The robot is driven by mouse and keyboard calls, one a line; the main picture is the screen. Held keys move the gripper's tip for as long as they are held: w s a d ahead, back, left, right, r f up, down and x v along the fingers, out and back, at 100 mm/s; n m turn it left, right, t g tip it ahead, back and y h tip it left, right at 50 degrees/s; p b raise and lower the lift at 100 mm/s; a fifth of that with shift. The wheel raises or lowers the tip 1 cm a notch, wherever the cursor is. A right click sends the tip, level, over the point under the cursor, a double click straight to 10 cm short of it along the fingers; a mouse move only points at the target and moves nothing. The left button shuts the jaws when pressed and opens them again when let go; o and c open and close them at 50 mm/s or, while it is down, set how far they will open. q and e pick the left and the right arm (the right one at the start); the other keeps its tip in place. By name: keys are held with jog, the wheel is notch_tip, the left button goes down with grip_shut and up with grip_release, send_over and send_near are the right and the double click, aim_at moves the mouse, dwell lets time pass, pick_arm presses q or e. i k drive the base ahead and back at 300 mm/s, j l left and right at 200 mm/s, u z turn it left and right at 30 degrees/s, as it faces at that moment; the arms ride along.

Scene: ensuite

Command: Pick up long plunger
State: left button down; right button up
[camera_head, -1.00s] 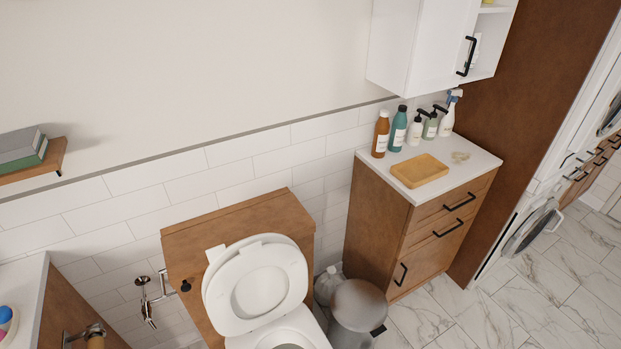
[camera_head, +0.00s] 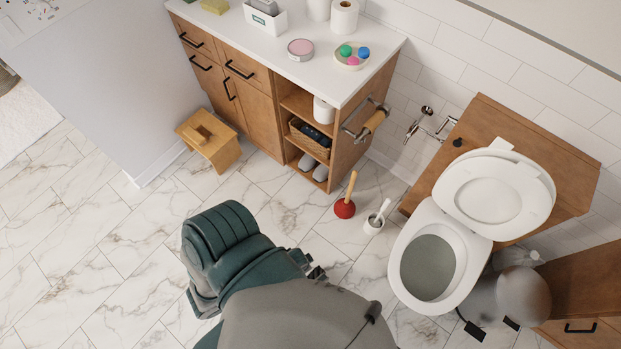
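A plunger (camera_head: 347,197) stands on the marble floor in the middle of the camera_head view. It has a red cup and a light wooden handle that tilts up and slightly right. It stands between the wooden vanity and the toilet, just left of a toilet brush in a white holder (camera_head: 374,222). Nothing touches the plunger. Teal and grey parts of my own body fill the bottom centre, below and left of it. I can make out neither of my grippers in this view.
The vanity (camera_head: 365,85) stands behind the plunger, with a paper holder (camera_head: 366,121) jutting from its side. The toilet (camera_head: 432,258) stands to the right, with a metal bin (camera_head: 522,297) beyond it. A wooden step stool (camera_head: 208,142) is at left. Floor left of my body is clear.

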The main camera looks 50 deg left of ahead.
aim_at(344, 208)
jog(key=k+j+u, duration=0.15)
jog(key=u, duration=0.25)
jog(key=k+j+u, duration=0.2)
jog(key=u, duration=0.15)
jog(key=z, duration=1.2)
jog(key=u, duration=1.2)
